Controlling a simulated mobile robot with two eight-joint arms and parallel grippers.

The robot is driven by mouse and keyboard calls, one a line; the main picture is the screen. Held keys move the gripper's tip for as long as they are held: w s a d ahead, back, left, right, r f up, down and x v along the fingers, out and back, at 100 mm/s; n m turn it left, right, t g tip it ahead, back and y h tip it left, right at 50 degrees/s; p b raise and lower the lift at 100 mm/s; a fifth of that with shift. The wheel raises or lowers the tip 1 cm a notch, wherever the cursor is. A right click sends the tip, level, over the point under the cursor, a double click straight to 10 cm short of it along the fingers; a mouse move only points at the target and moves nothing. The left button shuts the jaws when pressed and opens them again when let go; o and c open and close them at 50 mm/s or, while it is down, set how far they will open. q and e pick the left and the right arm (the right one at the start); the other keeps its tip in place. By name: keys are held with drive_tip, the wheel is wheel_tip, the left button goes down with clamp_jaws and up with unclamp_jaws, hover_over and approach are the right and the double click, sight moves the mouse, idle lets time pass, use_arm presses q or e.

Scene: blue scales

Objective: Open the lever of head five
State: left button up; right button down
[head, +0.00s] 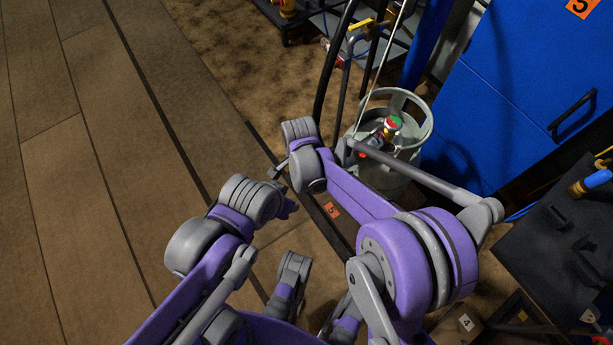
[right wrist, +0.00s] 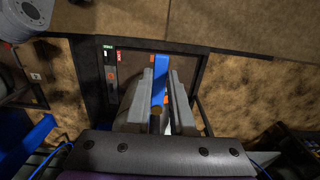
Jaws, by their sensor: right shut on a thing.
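In the right wrist view my right gripper (right wrist: 164,98) is shut on a narrow blue lever (right wrist: 160,72), which stands between its two grey fingers. A brassy fitting (right wrist: 155,112) shows below the lever, partly hidden by the fingers. In the head view my right arm bends across the middle, and its gripper and the lever are hidden behind the arm links. My left arm comes in from the bottom left, and its gripper cannot be made out. An orange label with a 5 (head: 333,210) shows beside my right arm.
A grey gas cylinder (head: 426,128) with a red and green valve top stands behind my right arm. A blue cabinet (head: 500,90) is at the right, above a dark bench (head: 545,235) with a blue-handled fitting (head: 598,180). The plank floor (head: 80,170) at the left is clear.

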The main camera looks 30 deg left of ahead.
drive_tip(key=shift+a, duration=0.1)
idle(0.4)
drive_tip(key=c, duration=0.8)
unclamp_jaws()
drive_tip(key=shift+o, duration=0.2)
wheel_tip(320, 180, up, 11)
drive_tip(key=p, duration=0.2)
drive_tip(key=shift+p, duration=0.35)
drive_tip(key=shift+f, duration=0.1)
